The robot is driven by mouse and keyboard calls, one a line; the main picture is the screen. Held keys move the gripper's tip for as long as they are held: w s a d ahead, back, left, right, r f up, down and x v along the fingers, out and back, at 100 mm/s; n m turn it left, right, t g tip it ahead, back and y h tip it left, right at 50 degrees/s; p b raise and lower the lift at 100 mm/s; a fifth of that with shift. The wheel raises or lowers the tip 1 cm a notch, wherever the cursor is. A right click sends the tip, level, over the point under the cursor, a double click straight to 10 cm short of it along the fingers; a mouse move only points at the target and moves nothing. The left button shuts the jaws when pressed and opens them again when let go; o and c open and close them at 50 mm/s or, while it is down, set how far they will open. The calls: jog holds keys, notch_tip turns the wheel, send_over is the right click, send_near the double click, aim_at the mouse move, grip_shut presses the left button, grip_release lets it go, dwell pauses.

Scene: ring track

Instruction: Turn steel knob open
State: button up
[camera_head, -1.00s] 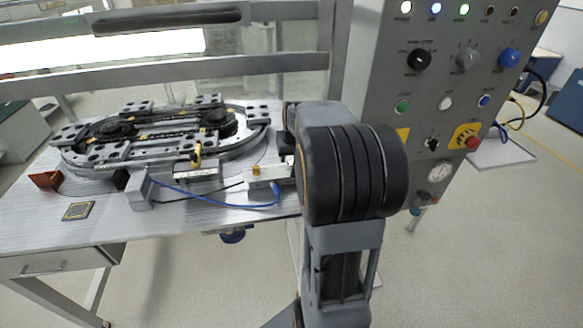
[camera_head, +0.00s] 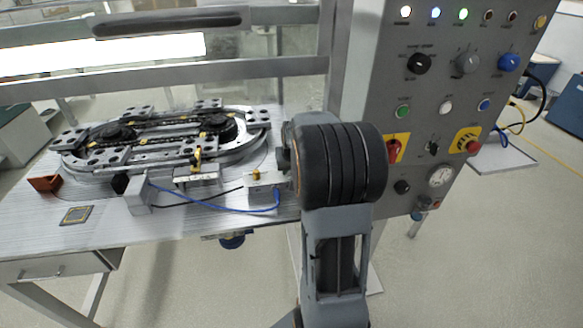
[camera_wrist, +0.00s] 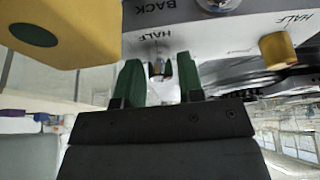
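In the wrist view, a small steel knob (camera_wrist: 157,69) stands beside a "HALF" label on a pale block face. My gripper (camera_wrist: 159,77) has two green fingers spread apart. The knob shows between their tips with gaps on both sides, and I see no contact. A second round steel part (camera_wrist: 219,4) is cut off at the top edge, near a "BACK" label. A brass knob (camera_wrist: 278,49) is to the right, beside another "HALF" label. In the head view, the brass knob tops a pale block (camera_head: 262,182); my arm hides the gripper and I cannot make out the steel knob.
A large yellow body (camera_wrist: 65,30) with a dark green oval is close to the gripper on the left. The ring track (camera_head: 165,140) lies on the table behind the block. A blue cable (camera_head: 225,207) runs to the block. A grey control panel (camera_head: 440,85) stands right of my arm.

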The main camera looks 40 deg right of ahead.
jog(key=c, duration=0.6)
jog(key=shift+m, duration=0.4)
jog(key=m+h+b, duration=0.1)
jog(key=m, duration=0.2)
jog(key=shift+a+g, duration=0.1)
jog(key=shift+g, duration=0.3)
jog(key=m+b, duration=0.1)
jog(key=m, duration=0.1)
jog(key=m+g+h+b, duration=0.1)
jog(key=m, duration=0.1)
jog(key=shift+w+f+m+g, duration=0.1)
jog(key=shift+w+m+g, duration=0.05)
jog(key=shift+m+g, duration=0.15)
jog(key=m+g+b, duration=0.1)
jog(key=m, duration=0.2)
jog(key=shift+m+h, duration=0.3)
jog(key=shift+h, duration=0.1)
jog(key=shift+w+m+g+b, duration=0.15)
jog(key=shift+m+g, duration=0.3)
jog(key=shift+m, duration=0.45)
jog(key=shift+s+m+g+b, duration=0.15)
jog(key=shift+m+g, duration=0.3)
jog(key=shift+m, duration=0.45)
jog(key=shift+w, duration=0.1)
